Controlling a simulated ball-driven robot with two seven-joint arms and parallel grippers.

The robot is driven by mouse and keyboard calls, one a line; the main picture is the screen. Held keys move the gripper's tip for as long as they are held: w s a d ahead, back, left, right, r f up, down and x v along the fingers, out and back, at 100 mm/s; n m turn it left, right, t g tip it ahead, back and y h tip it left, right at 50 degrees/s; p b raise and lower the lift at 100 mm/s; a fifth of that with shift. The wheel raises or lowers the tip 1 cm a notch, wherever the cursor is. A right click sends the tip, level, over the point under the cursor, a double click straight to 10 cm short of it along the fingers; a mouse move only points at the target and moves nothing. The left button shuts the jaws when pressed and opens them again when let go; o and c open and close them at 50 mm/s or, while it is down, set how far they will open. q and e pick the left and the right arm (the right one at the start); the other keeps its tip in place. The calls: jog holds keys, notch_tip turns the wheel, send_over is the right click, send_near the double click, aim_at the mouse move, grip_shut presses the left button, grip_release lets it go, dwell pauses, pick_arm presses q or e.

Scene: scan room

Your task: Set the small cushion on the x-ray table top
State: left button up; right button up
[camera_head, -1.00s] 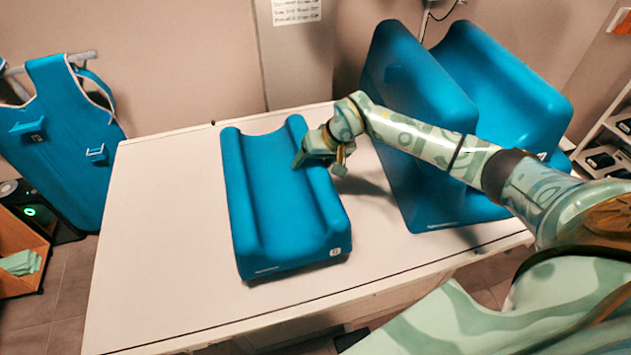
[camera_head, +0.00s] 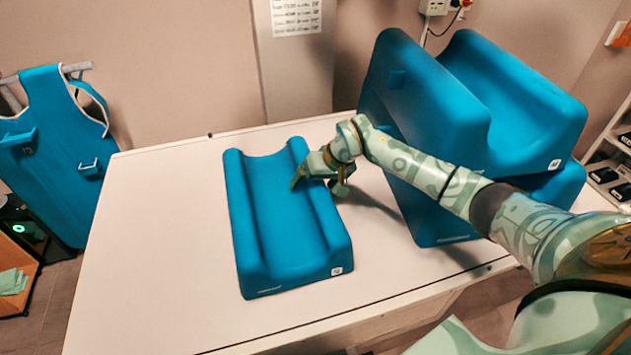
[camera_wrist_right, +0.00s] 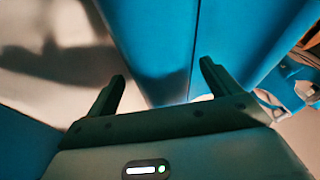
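The small cushion (camera_head: 279,215) is a blue, trough-shaped foam piece with raised side walls, over the left-middle of the white x-ray table top (camera_head: 150,270). It looks level; I cannot tell whether its whole underside touches the top. My right gripper (camera_head: 319,184) is at the cushion's right wall, one finger on the trough side and one outside. In the right wrist view its fingers (camera_wrist_right: 163,80) stand apart with the blue wall (camera_wrist_right: 150,45) between them, seemingly gripping it. My left gripper is not in view.
A large blue cushion stack (camera_head: 440,130) stands on the table's right. A blue apron (camera_head: 50,150) hangs at the far left, above a wooden bin (camera_head: 15,285). A shelf (camera_head: 608,180) is at the far right. The table's left part is clear.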

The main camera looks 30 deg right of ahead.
jog(key=p+v, duration=0.9)
jog(key=v, duration=0.3)
jog(key=shift+r, duration=0.15)
